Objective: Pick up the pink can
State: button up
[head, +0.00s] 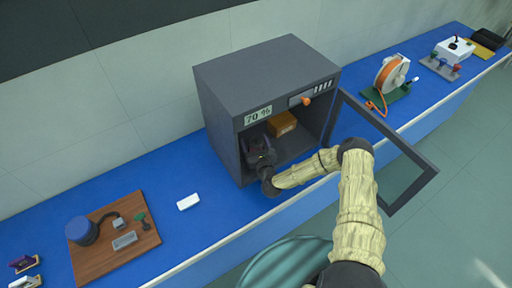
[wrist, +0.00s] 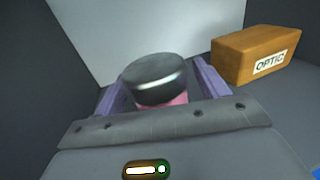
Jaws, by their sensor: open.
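The pink can (wrist: 174,100) stands inside the dark grey cabinet (head: 222,125). In the wrist view its dark metallic lid (wrist: 153,80) shows, with a strip of pink body below it. My gripper (wrist: 158,88) is open, with one purple finger on each side of the can. I cannot tell whether the fingers touch it. The can's lower part is hidden behind the gripper's grey palm edge. In the head view my gripper (head: 258,152) is inside the cabinet's left part, and the can is not clearly visible there.
An orange box labelled OPTIC (wrist: 255,55) stands to the right of the can; it also shows in the head view (head: 282,124). The cabinet door (head: 400,180) is swung open to the right, beside my arm. The cabinet walls are close around my gripper.

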aim_at(255, 137)
jog(key=c, duration=1.1)
jog(key=shift+c, duration=0.2)
jog(key=shift+r, duration=0.1)
jog(key=shift+r+b, duration=0.45)
notch_tip(255, 137, up, 2)
jog(key=shift+r+b, duration=0.2)
jog(key=shift+b, duration=0.65)
jog(key=b+v, duration=0.6)
jog(key=v, duration=1.2)
